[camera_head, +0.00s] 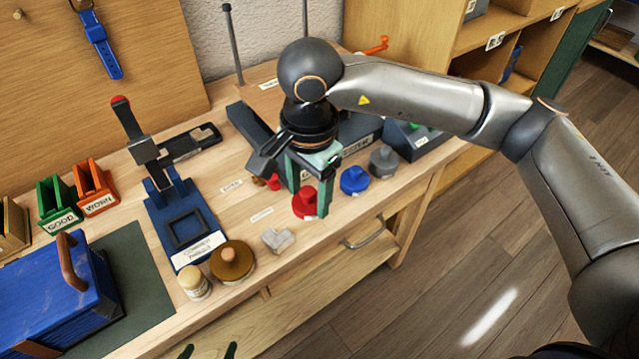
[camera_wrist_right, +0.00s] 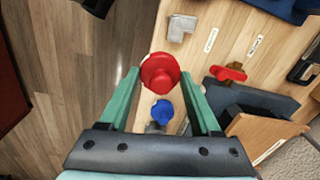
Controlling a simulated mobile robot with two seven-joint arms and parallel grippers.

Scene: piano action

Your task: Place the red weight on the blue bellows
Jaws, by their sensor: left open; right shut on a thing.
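The red weight (camera_head: 305,203), a round piece with a knob, is at my right gripper (camera_head: 309,192) near the bench's front edge. In the right wrist view the red weight (camera_wrist_right: 160,73) sits between the green fingertips, which are shut on it. I cannot tell whether it touches the bench. Which piece is the blue bellows is unclear: a dark blue wedge-like body (camera_head: 410,138) stands at the back right, and a slate-blue one (camera_wrist_right: 250,101) shows in the wrist view. My left gripper (camera_head: 209,351) shows only two dark green tips, apart, at the bottom edge.
A blue weight (camera_head: 354,180) and a grey weight (camera_head: 383,162) stand right of the red one. A pale grey block (camera_head: 278,239), a brown disc (camera_head: 232,261) and a blue fixture with a lever (camera_head: 187,222) are to the left. A blue box (camera_head: 58,300) sits far left.

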